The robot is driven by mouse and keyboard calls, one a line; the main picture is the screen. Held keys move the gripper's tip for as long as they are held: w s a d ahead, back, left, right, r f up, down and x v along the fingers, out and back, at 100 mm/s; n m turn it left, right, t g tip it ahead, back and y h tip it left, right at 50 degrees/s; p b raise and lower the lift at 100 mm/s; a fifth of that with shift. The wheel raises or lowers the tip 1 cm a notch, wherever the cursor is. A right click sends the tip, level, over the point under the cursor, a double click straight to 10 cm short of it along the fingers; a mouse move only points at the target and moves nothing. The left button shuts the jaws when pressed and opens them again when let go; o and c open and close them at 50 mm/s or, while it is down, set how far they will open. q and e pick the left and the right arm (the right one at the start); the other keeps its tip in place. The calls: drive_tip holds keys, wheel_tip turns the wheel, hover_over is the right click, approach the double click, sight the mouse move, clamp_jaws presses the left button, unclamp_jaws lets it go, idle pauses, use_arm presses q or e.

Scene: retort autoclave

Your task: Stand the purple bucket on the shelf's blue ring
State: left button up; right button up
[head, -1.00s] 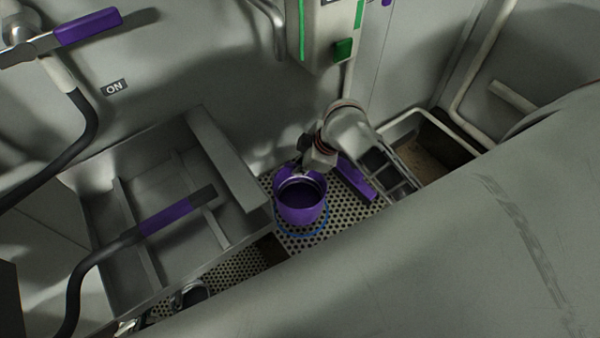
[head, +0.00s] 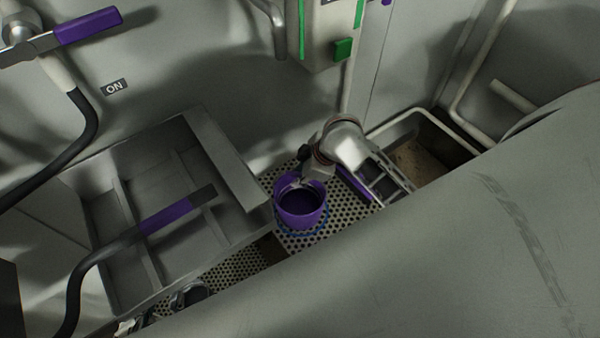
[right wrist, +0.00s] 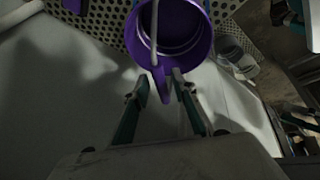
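The purple bucket (head: 300,208) is upright at the perforated shelf (head: 347,208), over the blue ring (head: 326,222). I cannot tell whether the bucket's base touches the shelf. My right gripper (head: 304,181) is at the bucket's far rim. In the right wrist view its two fingers (right wrist: 162,83) are on either side of a narrow purple part at the rim of the bucket (right wrist: 186,28), with a small gap between the fingers. I do not see my left gripper.
A grey divided tray (head: 232,165) stands left of the bucket. A lever with a purple grip (head: 165,218) crosses in front of it. A large grey rounded body (head: 400,270) fills the lower right. An open bin (head: 425,150) lies right of my right arm.

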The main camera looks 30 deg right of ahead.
drive_tip(key=shift+r, duration=0.1)
drive_tip(key=shift+r, duration=0.35)
use_arm(q)
drive_tip(key=shift+w+a, duration=0.1)
drive_tip(key=shift+w, duration=0.05)
use_arm(e)
drive_tip(key=v, duration=1.1)
drive_tip(key=shift+s+r, duration=0.15)
drive_tip(key=shift+s, duration=0.05)
drive_tip(key=shift+s+d, duration=0.1)
